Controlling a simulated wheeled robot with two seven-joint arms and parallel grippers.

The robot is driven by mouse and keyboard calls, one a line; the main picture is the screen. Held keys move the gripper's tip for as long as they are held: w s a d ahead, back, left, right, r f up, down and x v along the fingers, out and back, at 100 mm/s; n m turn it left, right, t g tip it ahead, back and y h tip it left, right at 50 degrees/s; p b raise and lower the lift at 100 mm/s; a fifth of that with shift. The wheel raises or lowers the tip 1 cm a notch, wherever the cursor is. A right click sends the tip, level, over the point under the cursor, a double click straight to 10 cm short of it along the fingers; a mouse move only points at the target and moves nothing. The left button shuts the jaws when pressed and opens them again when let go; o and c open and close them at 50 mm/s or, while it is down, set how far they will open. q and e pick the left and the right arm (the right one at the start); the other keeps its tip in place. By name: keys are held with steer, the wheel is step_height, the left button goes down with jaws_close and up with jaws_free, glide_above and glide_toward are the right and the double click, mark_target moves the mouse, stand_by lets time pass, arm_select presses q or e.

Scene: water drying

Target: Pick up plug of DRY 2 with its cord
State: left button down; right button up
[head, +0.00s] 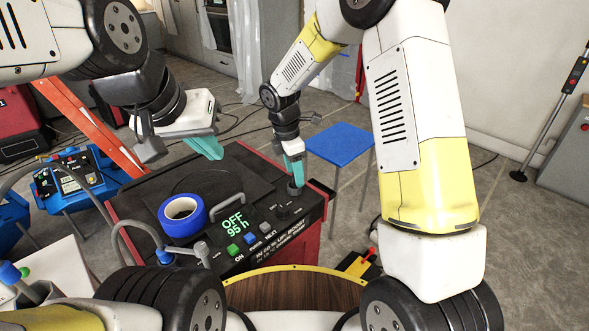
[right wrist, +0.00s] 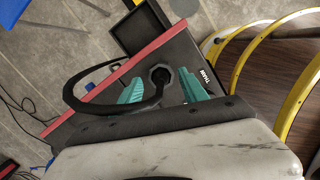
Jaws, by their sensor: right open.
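A black-topped machine with red sides (head: 262,165) stands in front of me, its display reading OFF 95 h. In the right wrist view, a dark round plug (right wrist: 160,76) sits on its top, with a thick black cord (right wrist: 88,73) looping to the left. I cannot read a DRY 2 label.
A blue tape roll (head: 183,216) lies on the machine top near a grey hose (head: 130,240). A blue stool (head: 340,144) stands behind right. An orange ladder (head: 85,125) and blue equipment (head: 75,180) stand at left. Open floor (head: 500,215) lies at right.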

jaws_close()
steer(key=shift+r, duration=0.1)
